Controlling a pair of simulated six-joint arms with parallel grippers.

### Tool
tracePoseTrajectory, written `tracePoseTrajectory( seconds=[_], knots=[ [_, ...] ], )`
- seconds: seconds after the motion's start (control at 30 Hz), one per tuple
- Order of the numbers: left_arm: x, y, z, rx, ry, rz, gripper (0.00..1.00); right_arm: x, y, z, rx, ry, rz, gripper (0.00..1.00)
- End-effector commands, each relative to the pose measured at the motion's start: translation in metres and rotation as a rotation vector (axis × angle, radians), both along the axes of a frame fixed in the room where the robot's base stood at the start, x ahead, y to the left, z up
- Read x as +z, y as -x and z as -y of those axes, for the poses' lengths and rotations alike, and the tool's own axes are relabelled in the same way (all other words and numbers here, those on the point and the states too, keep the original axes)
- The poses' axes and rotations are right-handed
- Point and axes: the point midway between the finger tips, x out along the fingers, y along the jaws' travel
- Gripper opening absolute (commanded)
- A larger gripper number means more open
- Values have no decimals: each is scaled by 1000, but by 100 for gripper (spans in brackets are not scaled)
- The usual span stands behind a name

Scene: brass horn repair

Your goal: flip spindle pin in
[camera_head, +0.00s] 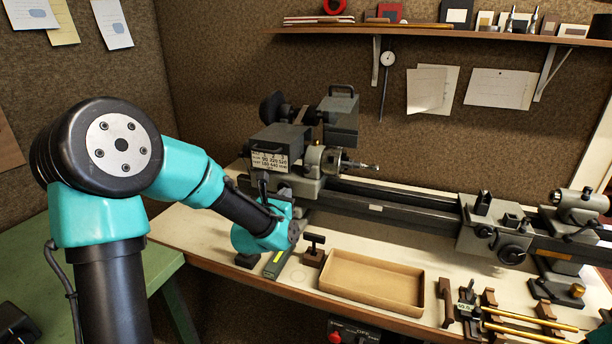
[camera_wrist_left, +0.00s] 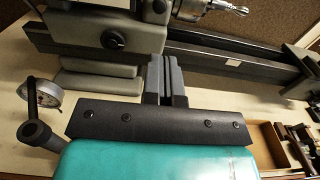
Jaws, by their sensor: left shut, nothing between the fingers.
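The lathe headstock (camera_head: 272,157) stands at the back of the bench, with a speed plate on its front and the spindle nose (camera_head: 318,160) on its right side, holding a pointed metal tool (camera_head: 360,166). I cannot clearly pick out the spindle pin. In the left wrist view, the headstock's grey casing (camera_wrist_left: 80,35) with a dark round knob (camera_wrist_left: 113,40) shows beyond my gripper. My left gripper (camera_wrist_left: 166,78) is shut and empty, low in front of the headstock. In the head view its fingers are mostly hidden by my wrist.
The lathe bed (camera_head: 400,198) runs right to the carriage (camera_head: 492,228) and tailstock (camera_head: 580,212). A shallow cardboard tray (camera_head: 372,283) lies on the bench right of my wrist. Brass rods (camera_head: 525,312) on wooden supports lie at front right. A dial gauge (camera_wrist_left: 48,92) is at left.

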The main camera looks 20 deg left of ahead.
Motion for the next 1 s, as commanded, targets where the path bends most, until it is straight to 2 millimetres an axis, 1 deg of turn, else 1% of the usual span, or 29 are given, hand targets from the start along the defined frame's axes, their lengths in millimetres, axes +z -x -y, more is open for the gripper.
tracePoseTrajectory(
  seconds=[0.23, 0.37, 0.57, 1.0],
  knots=[
    [0, -4, 0, 0, -1, -1, 0, 0, 0, 0, 0, 0, 0, 43],
    [0, -14, -1, 0, -2, 0, 0, 0, 0, 0, 0, 0, 0, 43],
    [-1, -43, -3, 0, -2, -1, 0, 0, 0, 0, 0, 0, 0, 43],
    [-1, -116, -9, -1, -2, -1, 0, 0, 0, 0, 0, 0, 0, 43]
  ],
)
